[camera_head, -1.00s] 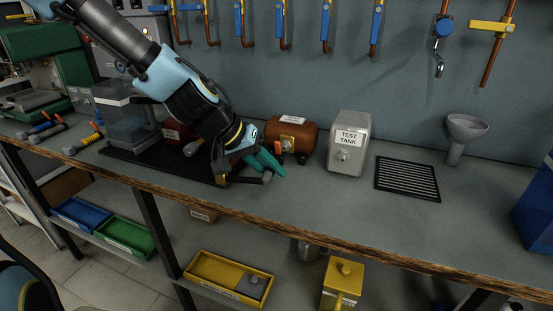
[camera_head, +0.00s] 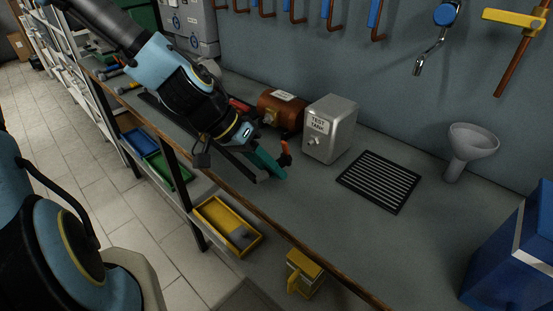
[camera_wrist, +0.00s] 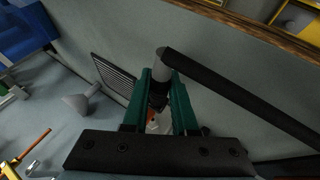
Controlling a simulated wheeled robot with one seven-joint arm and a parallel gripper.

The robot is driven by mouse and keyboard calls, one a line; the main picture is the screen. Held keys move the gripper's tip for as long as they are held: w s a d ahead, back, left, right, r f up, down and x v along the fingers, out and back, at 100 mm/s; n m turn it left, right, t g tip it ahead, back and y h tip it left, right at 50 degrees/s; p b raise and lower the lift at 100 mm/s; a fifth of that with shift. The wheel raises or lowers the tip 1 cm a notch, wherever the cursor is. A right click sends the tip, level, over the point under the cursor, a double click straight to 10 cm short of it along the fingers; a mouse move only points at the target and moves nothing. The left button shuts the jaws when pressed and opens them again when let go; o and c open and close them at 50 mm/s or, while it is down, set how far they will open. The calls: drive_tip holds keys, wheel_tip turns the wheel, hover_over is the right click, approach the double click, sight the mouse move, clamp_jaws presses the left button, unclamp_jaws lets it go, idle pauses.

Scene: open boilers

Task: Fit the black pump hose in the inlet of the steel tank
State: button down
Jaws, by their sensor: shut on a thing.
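The steel tank (camera_head: 345,135), a grey box labelled TEST TANK, stands on the bench. Its inlet (camera_head: 313,142) is a small round fitting on the front face. My gripper (camera_head: 275,168) is in front of the tank, to its lower left, with teal fingers shut. In the wrist view the black pump hose (camera_wrist: 235,92) runs to the right from a grey end (camera_wrist: 161,64) between the fingers (camera_wrist: 162,90). In the head view the hose (camera_head: 238,165) shows as a dark length beside the gripper. The hose end is apart from the inlet. A small orange and black part (camera_head: 285,152) shows by the fingertips.
A copper-coloured tank (camera_head: 280,113) stands just left of the steel tank. A black slatted grate (camera_head: 379,181) lies to its right, with a grey funnel (camera_head: 469,146) beyond and a blue container (camera_head: 515,250) at the right. The bench front edge (camera_head: 270,218) is clear.

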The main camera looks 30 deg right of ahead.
sight(284, 154)
drive_tip(key=shift+s, duration=0.15)
drive_tip(key=shift+d, duration=0.3)
drive_tip(key=shift+w+d+b, duration=0.3)
drive_tip(key=shift+d+b, duration=0.15)
drive_tip(key=shift+d, duration=0.6)
drive_tip(key=shift+w+d+b, duration=0.25)
drive_tip(key=shift+d+b, duration=0.2)
drive_tip(key=shift+d, duration=0.6)
drive_tip(key=shift+r, duration=0.1)
drive_tip(key=shift+w+d+p, duration=0.2)
drive_tip(key=shift+w+d, duration=0.05)
drive_tip(key=shift+d, duration=0.45)
drive_tip(key=shift+w+d+p, duration=0.2)
drive_tip(key=shift+d, duration=0.5)
idle(1.1)
idle(0.8)
drive_tip(key=c, duration=0.6)
unclamp_jaws()
drive_tip(key=shift+a+r, duration=0.1)
